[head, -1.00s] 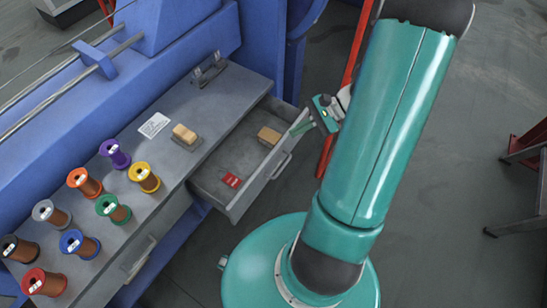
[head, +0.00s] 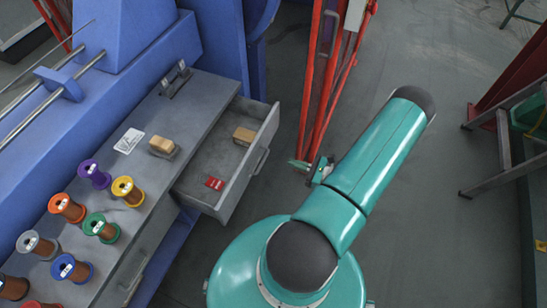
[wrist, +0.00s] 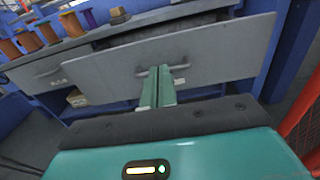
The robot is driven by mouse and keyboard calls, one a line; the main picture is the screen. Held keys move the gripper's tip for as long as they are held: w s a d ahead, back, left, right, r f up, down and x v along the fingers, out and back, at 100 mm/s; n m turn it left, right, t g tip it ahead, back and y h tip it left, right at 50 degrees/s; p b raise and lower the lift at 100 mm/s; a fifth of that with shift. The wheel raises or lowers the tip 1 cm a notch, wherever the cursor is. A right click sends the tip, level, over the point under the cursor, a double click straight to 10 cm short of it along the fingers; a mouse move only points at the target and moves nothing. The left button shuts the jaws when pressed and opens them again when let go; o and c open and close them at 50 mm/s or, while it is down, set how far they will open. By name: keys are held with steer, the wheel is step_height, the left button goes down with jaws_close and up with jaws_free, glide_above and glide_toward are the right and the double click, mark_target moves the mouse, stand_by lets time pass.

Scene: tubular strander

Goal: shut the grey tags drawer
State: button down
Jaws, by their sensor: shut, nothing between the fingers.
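The grey drawer (head: 248,170) stands pulled out from the grey bench, holding a red tag (head: 214,183) and a tan block (head: 244,136). Its flat front panel (wrist: 225,50) faces me in the wrist view, with a bar handle (wrist: 180,67) near its middle. My gripper (head: 292,163) is shut and empty, outside the drawer and right of its handle in the head view, with a gap between. In the wrist view the green fingertips (wrist: 158,69) overlap the handle; contact is not evident.
Several coloured spools (head: 100,228) and a tan block (head: 162,146) stand on the bench top (head: 150,172). A second, closed drawer (wrist: 45,72) is beside the open one. Red posts (head: 318,85) rise behind my gripper.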

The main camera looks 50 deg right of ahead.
mark_target(254, 148)
steer(key=x, duration=1.3)
steer(key=shift+w, duration=0.15)
steer(key=x, duration=1.4)
steer(key=shift+w+a, duration=0.2)
steer(key=shift+w, duration=0.1)
steer(key=shift+s+r, duration=0.1)
